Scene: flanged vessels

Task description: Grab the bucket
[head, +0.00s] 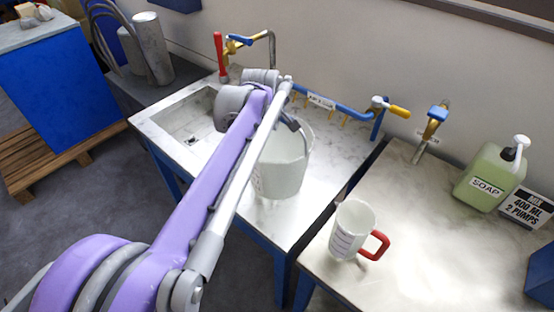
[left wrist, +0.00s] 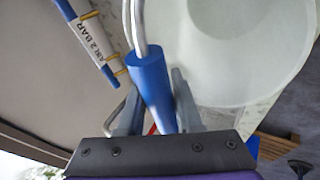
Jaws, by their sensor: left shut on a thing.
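A pale, translucent bucket (head: 287,168) is over the right part of the metal sink table (head: 335,147), partly hidden behind my left arm. I cannot tell whether its base touches the table. My left gripper (head: 292,124) is at the bucket's upper rim, mostly hidden by the arm. In the left wrist view the fingers (left wrist: 156,108) are shut on the blue grip of the bucket's wire handle (left wrist: 150,85). The pale bucket (left wrist: 240,45) fills the upper right there. My right gripper is not in view.
A measuring jug (head: 350,228) with a red handle, a green soap container (head: 486,177) and a sign (head: 527,207) stand on the right table (head: 420,255). Behind the bucket are a red-handled tap (head: 220,55) and a blue pipe (head: 350,112). The sink basin (head: 190,125) is left.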

